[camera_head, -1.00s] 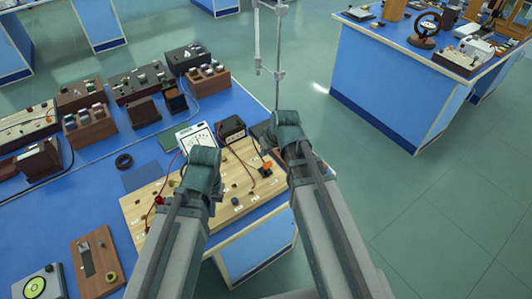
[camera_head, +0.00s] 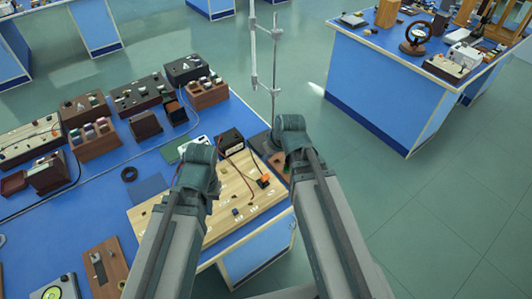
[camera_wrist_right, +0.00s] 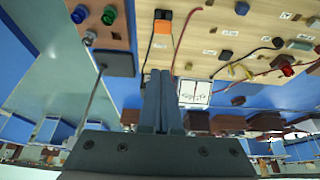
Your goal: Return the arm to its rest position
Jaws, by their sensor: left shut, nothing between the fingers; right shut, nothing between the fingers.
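My left arm reaches in from below, and its wrist end, with the left gripper (camera_head: 199,160), is over the wooden circuit board (camera_head: 228,222). Its fingers are hidden behind the wrist in the head view. My right arm's wrist end, with the right gripper (camera_head: 288,133), is near the board's far right corner, beside the bench edge. In the right wrist view the right gripper's fingers (camera_wrist_right: 160,95) are together with nothing between them, and the board (camera_wrist_right: 225,40) shows beyond them. Both grippers are shut and empty.
The blue bench (camera_head: 105,195) holds several instrument boxes (camera_head: 137,92), a black ring (camera_head: 129,174) and a brown switch panel (camera_head: 105,268). A metal stand (camera_head: 274,70) rises just beyond my right wrist. Another bench (camera_head: 385,85) stands right, with open floor between.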

